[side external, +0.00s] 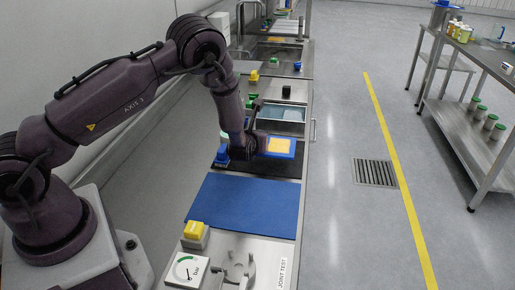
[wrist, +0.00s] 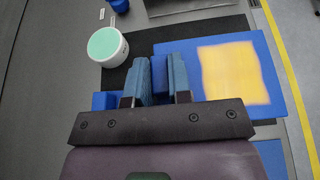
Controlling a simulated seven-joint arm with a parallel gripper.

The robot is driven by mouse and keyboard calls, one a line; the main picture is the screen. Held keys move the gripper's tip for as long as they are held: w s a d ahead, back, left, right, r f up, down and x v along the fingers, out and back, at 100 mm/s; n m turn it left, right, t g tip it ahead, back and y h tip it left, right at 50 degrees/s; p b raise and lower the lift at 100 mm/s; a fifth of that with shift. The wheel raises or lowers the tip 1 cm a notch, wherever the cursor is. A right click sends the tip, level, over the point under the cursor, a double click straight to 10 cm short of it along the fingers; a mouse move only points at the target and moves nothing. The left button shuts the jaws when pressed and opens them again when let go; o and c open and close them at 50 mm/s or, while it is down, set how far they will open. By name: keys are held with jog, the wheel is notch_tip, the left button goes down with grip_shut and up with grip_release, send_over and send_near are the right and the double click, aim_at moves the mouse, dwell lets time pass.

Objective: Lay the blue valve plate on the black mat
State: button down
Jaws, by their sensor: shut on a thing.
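The blue valve plate (side external: 279,147) has a yellow square on its face. It shows large at the right of the wrist view (wrist: 275,85). My gripper (wrist: 161,88) is shut on a blue part at the plate's left side, between its two fingers. In the side view my gripper (side external: 259,144) is at the plate's left edge. The black mat (side external: 276,166) lies beneath and around them, and part of it shows in the wrist view (wrist: 118,77). The plate looks raised over the mat, but I cannot tell the gap, and its underside is hidden.
A blue piece (side external: 222,156) stands at the mat's left end. A blue mat (side external: 245,205) lies nearer, a grey tray (side external: 281,113) beyond. The bench's right edge is close to the plate.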

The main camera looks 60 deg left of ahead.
aim_at(258, 159)
jog(key=shift+w+a+f, duration=0.2)
jog(key=shift+w+f, duration=0.55)
jog(key=shift+f, duration=0.1)
jog(key=shift+w+f, duration=0.1)
jog(key=shift+f, duration=1.45)
jog(key=shift+f, duration=0.15)
jog(key=c, duration=1.1)
grip_release()
jog(key=shift+f, duration=0.1)
jog(key=shift+o, duration=0.2)
